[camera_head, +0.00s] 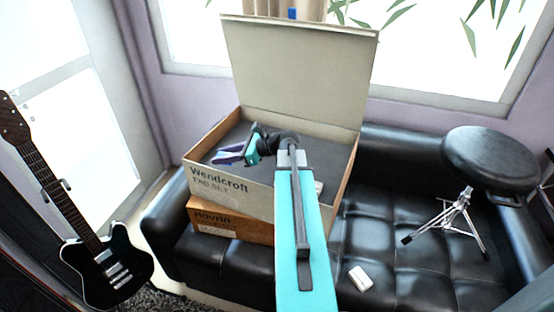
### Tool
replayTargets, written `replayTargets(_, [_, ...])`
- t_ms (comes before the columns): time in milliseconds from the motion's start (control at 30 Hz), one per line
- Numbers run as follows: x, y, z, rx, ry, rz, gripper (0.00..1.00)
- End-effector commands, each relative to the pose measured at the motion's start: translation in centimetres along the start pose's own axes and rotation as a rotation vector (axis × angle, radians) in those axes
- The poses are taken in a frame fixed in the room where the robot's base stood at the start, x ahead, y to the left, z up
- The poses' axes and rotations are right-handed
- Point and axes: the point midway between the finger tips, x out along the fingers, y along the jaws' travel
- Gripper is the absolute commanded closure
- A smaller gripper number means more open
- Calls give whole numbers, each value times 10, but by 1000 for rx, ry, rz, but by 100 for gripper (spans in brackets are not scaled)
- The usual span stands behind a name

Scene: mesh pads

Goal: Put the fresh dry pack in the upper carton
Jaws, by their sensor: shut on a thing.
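The upper carton (232,187), marked Wendcroft, is open with its lid (300,70) raised at the back. It rests on a lower brown carton (228,224). A dark grey surface fills much of its inside. My gripper (230,155) is over the left part of the opening, pointing left. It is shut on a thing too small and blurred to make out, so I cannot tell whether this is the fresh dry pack. A small white pack (360,278) lies on the sofa seat, right of my arm. A pale bit (318,187) shows beside my arm at the carton's front.
Both cartons stand on a black leather sofa (400,285). A round black stool seat (492,158) and a chrome stand (455,215) are at the right. A black guitar (105,270) leans at the left. The seat's front right is mostly clear.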

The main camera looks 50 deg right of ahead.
Motion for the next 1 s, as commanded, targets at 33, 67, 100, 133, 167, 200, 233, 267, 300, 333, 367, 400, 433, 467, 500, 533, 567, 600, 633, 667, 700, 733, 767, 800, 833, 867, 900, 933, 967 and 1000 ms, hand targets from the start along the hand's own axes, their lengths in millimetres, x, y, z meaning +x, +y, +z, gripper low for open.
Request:
replayTargets(33, [-13,-14,-5,7,1,-21,88])
replayTargets(67, [-20,-20,-7,10,2,-32,88])
replayTargets(100, [-30,-29,-10,15,3,-46,88])
replayTargets(133, [-38,-35,-12,19,3,-57,88])
replayTargets(167, [-46,-41,-14,22,4,-68,88])
replayTargets(200, [-57,-50,-18,27,5,-83,88])
replayTargets(233, [-66,-56,-20,31,6,-95,88])
replayTargets(267, [-75,-62,-22,34,7,-106,88])
replayTargets(300, [-87,-70,-26,39,8,-121,88])
replayTargets(333, [-96,-75,-28,43,9,-133,88])
replayTargets(367, [-104,-80,-31,47,9,-144,88])
replayTargets(400, [-115,-87,-34,51,10,-157,88])
replayTargets(433, [-123,-91,-36,55,11,-167,88])
replayTargets(467, [-130,-95,-38,58,11,-176,88])
replayTargets(500, [-139,-100,-41,62,12,-186,88])
replayTargets(533, [-145,-103,-42,64,13,-193,88])
replayTargets(567, [-150,-105,-44,66,13,-200,88])
replayTargets(600, [-156,-108,-45,69,14,-206,88])
replayTargets(633, [-159,-109,-46,70,14,-210,88])
replayTargets(667, [-162,-110,-47,71,15,-213,88])
replayTargets(700, [-166,-112,-48,73,15,-217,88])
replayTargets(733, [-167,-112,-48,73,15,-218,88])
replayTargets(767, [-168,-112,-48,74,15,-220,88])
replayTargets(800, [-169,-113,-49,74,15,-220,88])
replayTargets(833, [-169,-113,-49,74,16,-220,88])
replayTargets(867, [-169,-113,-49,74,16,-220,88])
replayTargets(900, [-168,-112,-48,74,16,-220,88])
replayTargets(933, [-168,-112,-48,74,16,-220,88])
replayTargets(967, [-168,-112,-48,74,16,-220,88])
replayTargets(1000, [-168,-112,-48,74,16,-220,88])
